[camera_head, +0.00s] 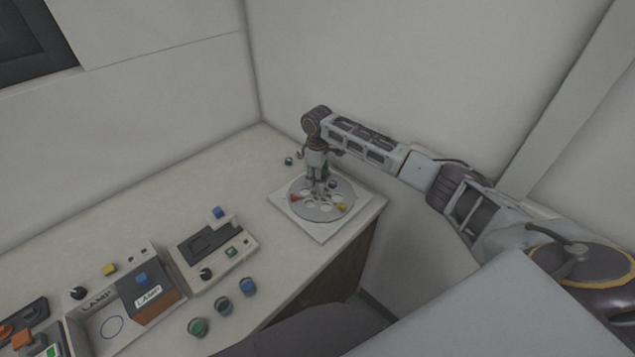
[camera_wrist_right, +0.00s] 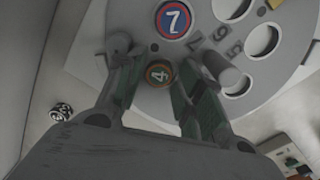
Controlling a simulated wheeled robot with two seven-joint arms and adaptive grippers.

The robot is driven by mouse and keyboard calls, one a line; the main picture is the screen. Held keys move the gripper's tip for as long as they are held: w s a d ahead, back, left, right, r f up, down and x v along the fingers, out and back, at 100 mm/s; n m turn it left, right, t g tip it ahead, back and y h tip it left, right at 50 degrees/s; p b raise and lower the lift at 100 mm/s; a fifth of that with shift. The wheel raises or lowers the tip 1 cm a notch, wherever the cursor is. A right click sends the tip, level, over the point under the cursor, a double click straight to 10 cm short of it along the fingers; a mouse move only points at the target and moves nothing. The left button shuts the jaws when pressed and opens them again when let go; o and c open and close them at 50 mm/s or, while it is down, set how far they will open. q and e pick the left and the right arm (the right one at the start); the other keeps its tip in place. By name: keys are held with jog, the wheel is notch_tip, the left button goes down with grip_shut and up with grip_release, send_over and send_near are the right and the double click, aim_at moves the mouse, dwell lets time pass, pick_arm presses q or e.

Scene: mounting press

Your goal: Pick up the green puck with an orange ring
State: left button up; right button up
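In the right wrist view, a small round puck marked 4 (camera_wrist_right: 158,73), dull green with an orange-brown ring, sits on the grey round plate (camera_wrist_right: 283,84). It lies between the fingers of my right gripper (camera_wrist_right: 170,56), which are spread apart with gaps on both sides. In the head view, my right gripper (camera_head: 318,182) points down over the plate (camera_head: 318,215), and I cannot make out the puck marked 4 there. My left gripper is out of view.
A blue puck with a red ring, marked 7 (camera_wrist_right: 173,19), sits close by on the plate. A black-and-white puck (camera_wrist_right: 60,111) lies off the plate. Control boxes (camera_head: 215,250) and several loose round knobs, one green (camera_head: 198,327), stand along the counter. Walls close in behind.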

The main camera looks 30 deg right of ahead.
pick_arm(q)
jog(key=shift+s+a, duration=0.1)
pick_arm(e)
jog(key=shift+s+d+f, duration=0.1)
jog(key=shift+s+f, duration=0.05)
jog(key=shift+f, duration=0.2)
